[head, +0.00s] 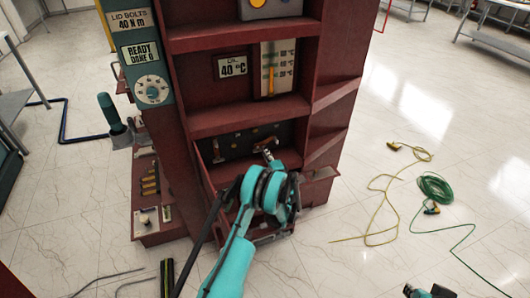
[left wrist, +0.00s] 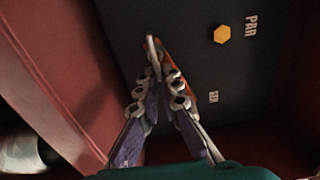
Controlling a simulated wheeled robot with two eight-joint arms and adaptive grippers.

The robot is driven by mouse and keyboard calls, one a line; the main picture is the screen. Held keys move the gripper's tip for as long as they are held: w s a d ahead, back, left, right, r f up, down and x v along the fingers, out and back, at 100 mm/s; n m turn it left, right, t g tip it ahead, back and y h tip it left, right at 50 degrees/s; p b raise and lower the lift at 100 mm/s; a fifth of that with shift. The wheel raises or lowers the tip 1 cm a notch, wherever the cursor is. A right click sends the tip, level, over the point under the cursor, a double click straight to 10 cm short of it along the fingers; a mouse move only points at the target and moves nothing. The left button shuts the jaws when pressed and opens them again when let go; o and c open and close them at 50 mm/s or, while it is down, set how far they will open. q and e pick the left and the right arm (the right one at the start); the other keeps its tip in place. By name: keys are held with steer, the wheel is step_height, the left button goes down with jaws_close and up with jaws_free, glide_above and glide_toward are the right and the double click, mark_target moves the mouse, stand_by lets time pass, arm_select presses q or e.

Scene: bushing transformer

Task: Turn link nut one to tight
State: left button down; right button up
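My left gripper (head: 266,146) reaches into the lowest bay of the dark red cabinet, in front of a dark panel (head: 232,143). In the left wrist view its fingers (left wrist: 157,48) converge close together near the panel. An orange strip shows beside the tips; I cannot tell whether it is gripped. A yellow hexagonal nut (left wrist: 222,34) sits on the panel to the right, apart from the fingers, next to lettering reading "PAR". I cannot tell which nut is link nut one. A dark and teal part at the bottom right (head: 430,292) may be my right gripper; its fingers are not clear.
Red cabinet walls (left wrist: 60,80) stand close to the left of the gripper. A shelf with a "40 °C" display (head: 232,67) is above. A dial (head: 152,90) sits on the cabinet's left side. Green cable (head: 436,188) and yellow cable (head: 380,205) lie on the floor at right.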

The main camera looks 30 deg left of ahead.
arm_select(q)
steer(key=shift+f, duration=0.1)
steer(key=c, duration=1.7)
jaws_free()
steer(key=shift+d, duration=0.1)
steer(key=v, duration=0.7)
steer(key=shift+s+d, duration=0.15)
